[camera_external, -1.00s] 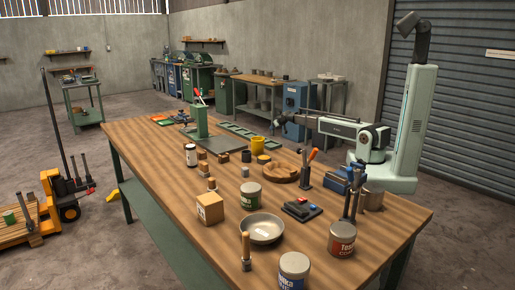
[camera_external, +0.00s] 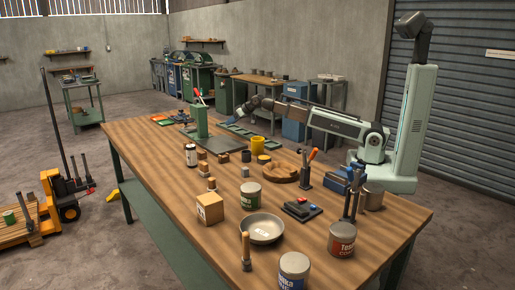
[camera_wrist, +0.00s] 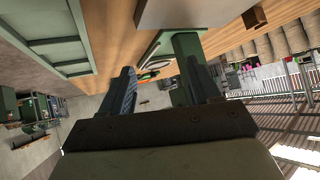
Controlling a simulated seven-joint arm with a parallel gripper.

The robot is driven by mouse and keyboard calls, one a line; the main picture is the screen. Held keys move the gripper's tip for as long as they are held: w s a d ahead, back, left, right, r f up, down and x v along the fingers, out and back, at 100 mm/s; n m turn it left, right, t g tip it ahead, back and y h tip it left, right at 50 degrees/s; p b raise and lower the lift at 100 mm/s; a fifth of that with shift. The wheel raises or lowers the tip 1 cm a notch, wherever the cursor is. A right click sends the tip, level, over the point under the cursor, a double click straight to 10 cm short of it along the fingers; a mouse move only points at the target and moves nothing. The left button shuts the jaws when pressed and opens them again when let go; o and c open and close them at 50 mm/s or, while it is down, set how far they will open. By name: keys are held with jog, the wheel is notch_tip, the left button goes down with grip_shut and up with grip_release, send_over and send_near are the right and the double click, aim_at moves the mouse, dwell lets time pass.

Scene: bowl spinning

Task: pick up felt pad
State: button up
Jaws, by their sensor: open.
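I cannot clearly tell which item is the felt pad. Small flat green and orange pieces (camera_external: 161,120) lie at the far left end of the workbench in the external view. In the wrist view, small green and orange shapes (camera_wrist: 154,68) show near the bench edge, between my fingers but farther off. My gripper (camera_wrist: 165,82) is open and empty, with one finger on each side of the wrist view.
A green slotted rack (camera_external: 240,131) lies along the far edge. Cans, a bowl (camera_external: 262,228), wooden blocks and tools crowd the near half of the workbench (camera_external: 160,175).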

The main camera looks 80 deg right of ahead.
jog(key=s+a+r+n+g+y, duration=0.1)
jog(key=a, duration=0.6)
jog(key=s+a+r+n+y, duration=0.1)
jog(key=a+n, duration=0.1)
jog(key=a, duration=0.5)
jog(key=n+g+y, duration=0.2)
jog(key=n+g, duration=0.3)
jog(key=n, duration=0.3)
send_near(246, 168)
jog(key=x, duration=0.2)
jog(key=w+x, duration=0.1)
jog(key=x, duration=0.2)
jog(key=shift+d, duration=0.15)
jog(key=shift+s+x, duration=0.2)
jog(key=shift+x, duration=1.1)
jog(key=shift+s+x, duration=0.15)
jog(key=shift+x, duration=1.2)
jog(key=shift+f, duration=0.1)
jog(key=c, duration=1)
